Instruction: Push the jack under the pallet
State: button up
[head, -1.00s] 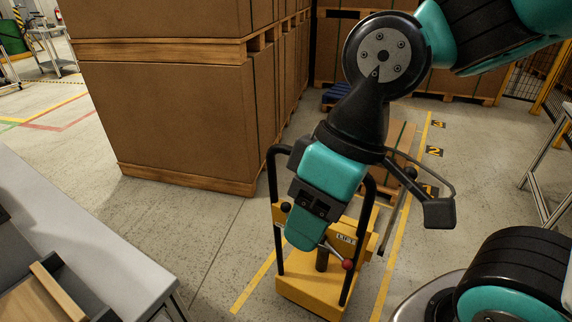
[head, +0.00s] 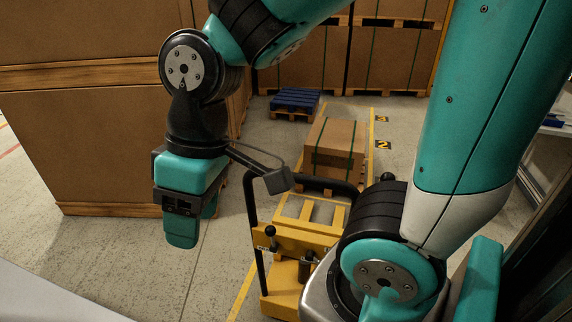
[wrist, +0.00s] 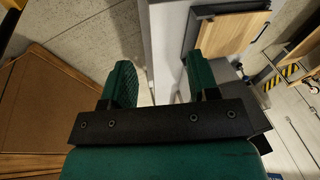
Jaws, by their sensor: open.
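The yellow pallet jack (head: 284,292) stands on the floor at the lower middle of the head view, with a black handle frame (head: 252,228) and its yellow forks (head: 297,207) pointing away from me. Part of it is hidden behind my arm. Beyond the forks is a strapped brown carton (head: 333,141) on a wooden pallet (head: 348,182). I cannot tell whether the fork tips are under the pallet. My gripper (head: 182,243) hangs left of the jack, apart from its handle. In the wrist view my gripper (wrist: 158,82) is open and empty.
Large stacked cartons (head: 110,150) stand on the left. Yellow floor lines mark the lane with the jack and carton.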

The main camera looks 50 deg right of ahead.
jog(key=w+d+r+h+p, duration=0.1)
jog(key=w+d+r+p, duration=0.15)
jog(key=w+d, duration=0.2)
jog(key=m+g+h+p, duration=0.25)
jog(key=h+p, duration=0.35)
jog(key=p, duration=0.3)
send_over(300, 175)
jog(key=w+a, duration=0.5)
jog(key=a, duration=0.1)
notch_tip(300, 175, down, 3)
jog(key=shift+g, duration=0.55)
jog(key=p+x, duration=0.1)
jog(key=x, duration=0.4)
jog(key=p+x, duration=0.1)
jog(key=x, duration=0.5)
jog(key=p+x, duration=0.1)
jog(key=x, duration=0.4)
jog(key=shift+s+d+f, duration=0.1)
jog(key=shift+s+d, duration=0.1)
jog(key=shift+d, duration=0.15)
jog(key=shift+s+d+f, duration=0.1)
jog(key=shift+d+f, duration=0.05)
jog(key=shift+f, duration=0.35)
grip_shut()
